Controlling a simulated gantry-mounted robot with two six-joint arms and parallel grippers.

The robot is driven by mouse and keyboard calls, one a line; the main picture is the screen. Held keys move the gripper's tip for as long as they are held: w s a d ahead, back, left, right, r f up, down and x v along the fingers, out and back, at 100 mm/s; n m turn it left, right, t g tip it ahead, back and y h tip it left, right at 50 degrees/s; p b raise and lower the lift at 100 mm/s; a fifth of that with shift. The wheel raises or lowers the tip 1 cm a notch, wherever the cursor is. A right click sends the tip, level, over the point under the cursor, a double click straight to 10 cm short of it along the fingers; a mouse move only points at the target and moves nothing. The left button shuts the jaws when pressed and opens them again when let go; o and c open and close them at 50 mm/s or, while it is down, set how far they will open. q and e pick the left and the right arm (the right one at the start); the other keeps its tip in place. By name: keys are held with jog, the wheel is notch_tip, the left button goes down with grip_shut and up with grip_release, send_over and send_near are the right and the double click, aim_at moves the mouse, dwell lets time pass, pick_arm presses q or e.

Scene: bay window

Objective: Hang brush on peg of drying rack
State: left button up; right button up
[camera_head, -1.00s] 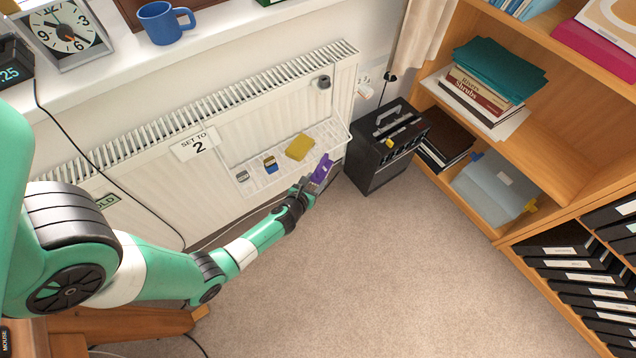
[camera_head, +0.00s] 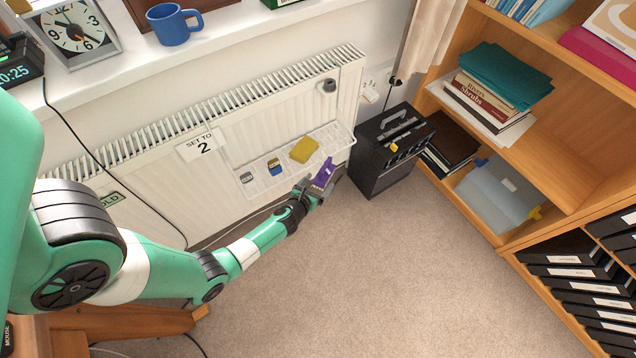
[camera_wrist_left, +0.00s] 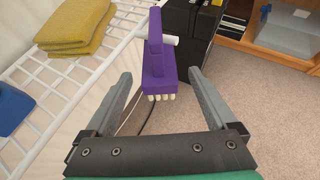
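The purple brush (camera_head: 325,172) is at the right front end of the white wire drying rack (camera_head: 338,134), which hangs on the radiator. In the left wrist view the brush (camera_wrist_left: 158,72) is upright with its pale bristles pointing down. A short white peg (camera_wrist_left: 172,40) sticks out beside its handle; I cannot tell whether it passes through the handle. My left gripper (camera_head: 316,187) is at the brush. In the left wrist view its fingers (camera_wrist_left: 160,80) are spread wide, one on each side of the brush, with gaps to both. My right gripper is out of view.
A folded yellow cloth (camera_head: 303,149) and a blue sponge (camera_head: 274,166) lie on the rack. A black amplifier-like box (camera_head: 385,158) stands close to the right of the brush. A wooden bookcase (camera_head: 560,150) is further right. The carpet (camera_head: 380,270) in front is clear.

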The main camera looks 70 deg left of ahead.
pick_arm(q)
jog(key=shift+s+d+r+p, duration=0.25)
jog(key=shift+r+p, duration=0.05)
jog(key=shift+p, duration=0.05)
jog(key=p+v, duration=0.4)
jog(key=v, duration=0.6)
jog(key=shift+s+d, duration=0.3)
jog(key=shift+r, duration=0.1)
